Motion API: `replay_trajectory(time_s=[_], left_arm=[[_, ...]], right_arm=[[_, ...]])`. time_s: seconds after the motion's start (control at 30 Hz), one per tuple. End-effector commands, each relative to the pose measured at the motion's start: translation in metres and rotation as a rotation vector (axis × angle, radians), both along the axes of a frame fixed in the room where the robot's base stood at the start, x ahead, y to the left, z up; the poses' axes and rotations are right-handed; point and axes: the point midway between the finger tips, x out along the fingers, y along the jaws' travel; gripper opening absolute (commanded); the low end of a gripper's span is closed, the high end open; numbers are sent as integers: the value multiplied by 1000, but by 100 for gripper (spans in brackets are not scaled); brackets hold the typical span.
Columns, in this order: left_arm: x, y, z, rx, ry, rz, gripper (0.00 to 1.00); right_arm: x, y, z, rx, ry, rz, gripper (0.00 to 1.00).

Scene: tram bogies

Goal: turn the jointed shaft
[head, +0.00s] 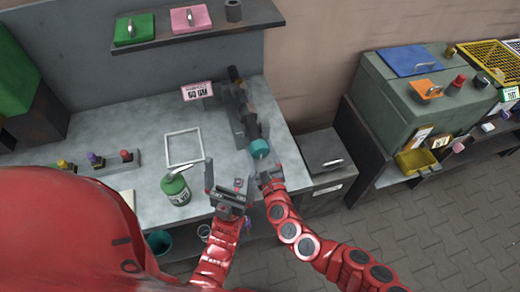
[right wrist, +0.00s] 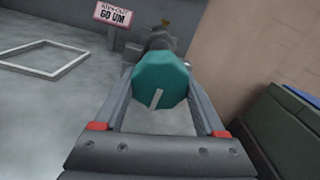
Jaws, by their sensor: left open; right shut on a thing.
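The jointed shaft (head: 243,108) is dark and lies along the right part of the grey bench, in a dark mount. Its near end is a teal knob (head: 259,148), with a pale stripe on its face in the right wrist view (right wrist: 160,80). My right gripper (head: 265,168) is shut on the teal knob, one finger on each side of it. My left gripper (head: 228,180) is open and empty, left of the knob and apart from the shaft, over the bench's front edge.
A small sign (head: 197,90) stands left of the shaft. A grey lidded box (head: 325,165) is close on the right.

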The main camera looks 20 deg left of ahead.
Motion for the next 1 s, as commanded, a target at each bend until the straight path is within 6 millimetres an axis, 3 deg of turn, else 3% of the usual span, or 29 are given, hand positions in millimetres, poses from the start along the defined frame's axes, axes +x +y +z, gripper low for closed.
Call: replay_trajectory(time_s=[0.63, 0.67, 0.8, 1.0], left_arm=[[0, 0, 0, 0, 0, 0, 100], [0, 0, 1, 0, 0, 0, 100], [0, 0, 1, 0, 0, 0, 100], [0, 0, 1, 0, 0, 0, 100]], right_arm=[[-1, -1, -4, -45, -21, 1, 17], [-1, -1, -4, -45, -21, 1, 76], [-1, -1, -3, -44, -23, 1, 100], [0, 0, -2, -43, -25, 0, 100]])
